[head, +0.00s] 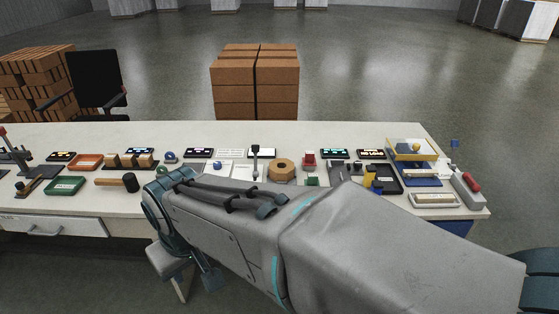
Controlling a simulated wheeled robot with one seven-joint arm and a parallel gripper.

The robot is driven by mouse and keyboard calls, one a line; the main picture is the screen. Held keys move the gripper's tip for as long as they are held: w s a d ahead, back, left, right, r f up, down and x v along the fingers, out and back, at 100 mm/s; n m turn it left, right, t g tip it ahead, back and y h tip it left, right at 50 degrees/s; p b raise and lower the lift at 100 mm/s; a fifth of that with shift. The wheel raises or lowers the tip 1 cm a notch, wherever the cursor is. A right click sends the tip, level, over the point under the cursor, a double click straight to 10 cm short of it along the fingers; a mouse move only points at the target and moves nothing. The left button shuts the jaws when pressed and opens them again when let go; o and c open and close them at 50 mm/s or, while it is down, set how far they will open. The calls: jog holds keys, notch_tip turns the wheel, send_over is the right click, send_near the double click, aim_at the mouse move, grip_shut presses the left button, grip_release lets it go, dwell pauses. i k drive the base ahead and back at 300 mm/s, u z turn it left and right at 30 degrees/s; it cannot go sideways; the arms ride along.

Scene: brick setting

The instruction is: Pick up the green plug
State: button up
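A small green piece (312,182), which may be the green plug, shows on the white table just above the edge of my arm. My arm hides its lower part, and it is too small to tell its shape. My arm crosses the foreground from the lower right to the left and covers the front middle of the table. I cannot make out my gripper's fingers in this view, nor whether they hold anything.
The long white table (330,135) is crowded. A brown ring (281,170), a red piece (309,159), a black tray (385,178) and a yellow-topped stand (411,149) lie around the green piece. A hammer (117,182) and green tray (64,185) lie left.

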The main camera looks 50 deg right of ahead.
aim_at(312, 181)
jog(key=z, duration=0.8)
jog(key=i, duration=0.8)
jog(key=z, duration=1.25)
jog(key=i, duration=0.25)
jog(key=z, duration=0.1)
